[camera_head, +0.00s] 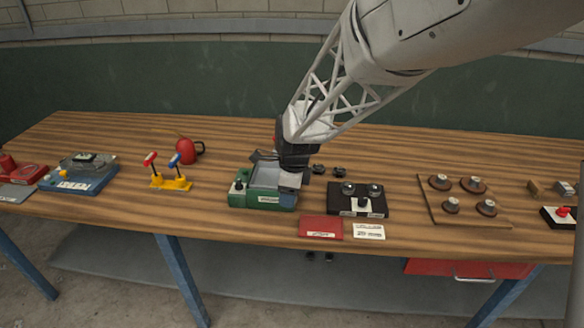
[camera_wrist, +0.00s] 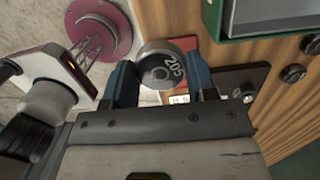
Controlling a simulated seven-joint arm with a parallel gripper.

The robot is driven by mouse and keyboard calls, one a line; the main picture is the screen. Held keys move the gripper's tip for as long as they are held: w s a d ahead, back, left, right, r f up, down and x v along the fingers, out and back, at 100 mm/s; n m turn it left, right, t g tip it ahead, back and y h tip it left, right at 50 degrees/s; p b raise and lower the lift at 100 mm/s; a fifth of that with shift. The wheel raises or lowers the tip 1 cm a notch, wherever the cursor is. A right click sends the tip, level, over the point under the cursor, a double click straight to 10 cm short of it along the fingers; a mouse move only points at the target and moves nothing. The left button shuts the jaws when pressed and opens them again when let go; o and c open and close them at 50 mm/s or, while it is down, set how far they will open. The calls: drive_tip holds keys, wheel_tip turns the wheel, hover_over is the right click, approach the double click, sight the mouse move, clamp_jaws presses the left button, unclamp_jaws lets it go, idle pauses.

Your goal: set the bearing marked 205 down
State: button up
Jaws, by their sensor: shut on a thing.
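The bearing marked 205 (camera_wrist: 163,66) is a grey ring with a dark face and pale digits, in the wrist view. My gripper (camera_wrist: 160,80) is shut on it, with a blue finger on each side. In the head view my gripper (camera_head: 291,178) is at the right end of the green box (camera_head: 262,202), and the bearing cannot be made out there. The green box also shows at the top right of the wrist view (camera_wrist: 281,27), apart from the bearing. I cannot tell how high the bearing is above the table.
A black board (camera_head: 358,206) with two shiny round parts, a red plate (camera_head: 321,227) and a white card (camera_head: 369,231) lie right of the green box. Small dark parts (camera_head: 330,170) lie behind. A wooden board (camera_head: 465,215) with several discs is farther right. Bare tabletop (camera_head: 225,150) lies behind the box.

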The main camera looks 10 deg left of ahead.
drive_tip(key=w+d+m, duration=0.1)
drive_tip(key=w+m, duration=0.3)
drive_tip(key=w, duration=2.3)
drive_tip(key=shift+w+d+f+m+t, duration=0.2)
drive_tip(key=shift+f+m+t, duration=0.1)
drive_tip(key=shift+f, duration=2.55)
drive_tip(key=shift+f, duration=2.5)
drive_tip(key=shift+f, duration=0.15)
drive_tip(key=o, duration=1.1)
